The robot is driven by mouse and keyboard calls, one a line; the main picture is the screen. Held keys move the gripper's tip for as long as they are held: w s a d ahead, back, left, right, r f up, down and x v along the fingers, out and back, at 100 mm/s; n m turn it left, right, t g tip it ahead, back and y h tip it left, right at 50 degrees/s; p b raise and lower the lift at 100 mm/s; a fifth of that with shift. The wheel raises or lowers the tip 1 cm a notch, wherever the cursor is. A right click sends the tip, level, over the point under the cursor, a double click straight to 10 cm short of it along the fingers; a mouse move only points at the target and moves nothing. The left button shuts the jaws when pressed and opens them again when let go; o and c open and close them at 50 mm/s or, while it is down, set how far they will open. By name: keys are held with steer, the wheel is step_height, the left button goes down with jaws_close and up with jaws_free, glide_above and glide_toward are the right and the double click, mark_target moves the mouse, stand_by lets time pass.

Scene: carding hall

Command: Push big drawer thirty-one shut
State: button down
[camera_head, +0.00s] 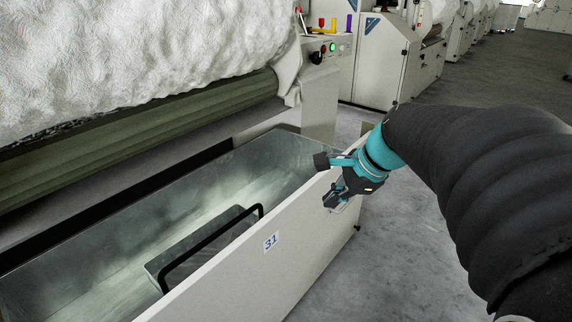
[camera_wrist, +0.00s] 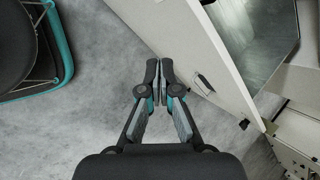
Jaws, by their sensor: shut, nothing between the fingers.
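In the wrist view the shut fingertips (camera_wrist: 160,76) are close to the pale front panel (camera_wrist: 180,38). I cannot tell whether they touch it. The drawer's left end is out of frame in the head view.
The carding machine with white fibre (camera_head: 130,60) and a green roller (camera_head: 130,125) stands behind the drawer. Grey floor (camera_head: 375,270) in front of the drawer is clear.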

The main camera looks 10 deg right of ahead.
mark_target(315, 186)
steer(key=w+d+f+m+t+y+b, duration=0.2)
steer(key=w+d+m, duration=0.6)
steer(key=d+m, duration=0.25)
steer(key=x, duration=0.4)
steer(key=w+b+x, duration=0.1)
steer(key=x, duration=0.2)
steer(key=r+b+x, duration=0.1)
steer(key=x, duration=0.3)
steer(key=shift+w+a+f, duration=0.15)
steer(key=shift+w+f, duration=0.1)
steer(key=shift+w, duration=0.15)
steer(key=shift+w+a, duration=0.35)
steer(key=shift+w, duration=0.1)
steer(key=shift+w+r, duration=0.1)
steer(key=shift+w, duration=0.05)
